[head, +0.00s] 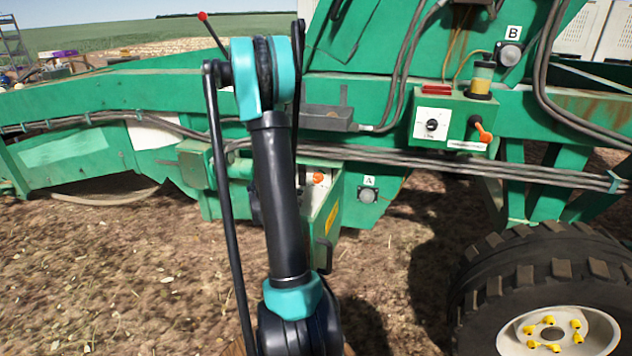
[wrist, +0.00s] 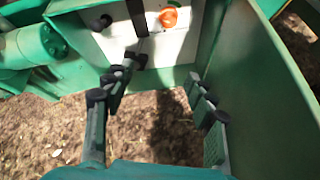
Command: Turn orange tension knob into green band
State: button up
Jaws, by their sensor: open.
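An orange knob (wrist: 169,17) sits on a white panel (wrist: 185,42) at the top of the wrist view. A small orange part (head: 318,178) on a white face, partly hidden behind my arm, shows in the head view; it looks like the same knob. In the head view my arm hides the gripper.
Green metal walls flank the panel; the right wall (wrist: 285,70) is close to my gripper. In the head view, a control box (head: 465,110) with a dial and orange-tipped lever (head: 483,132) stands to the right. A large tyre (head: 540,270) is at lower right.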

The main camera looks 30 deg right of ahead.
aim_at(317, 179)
jog(key=w+d+f+n, duration=0.2)
jog(key=w+d+f, duration=0.1)
jog(key=d, duration=0.3)
jog(key=w+d+f+n+h, duration=0.1)
jog(key=w+d+f+n, duration=0.1)
jog(key=w+d, duration=0.3)
jog(key=w+d+f+n+h, duration=0.1)
jog(key=w+d+f, duration=0.3)
jog(key=d, duration=0.5)
jog(key=shift+w+f+n+t, duration=0.15)
jog(key=shift+f+n+t, duration=0.15)
jog(key=shift+n, duration=0.2)
jog(key=shift+c, duration=0.5)
jog(key=c, duration=1.1)
jog(key=shift+o, duration=0.2)
jog(key=shift+m+t, duration=0.3)
jog(key=shift+m, duration=0.2)
jog(key=shift+y, duration=0.3)
jog(key=o, duration=1.2)
jog(key=shift+c, duration=0.2)
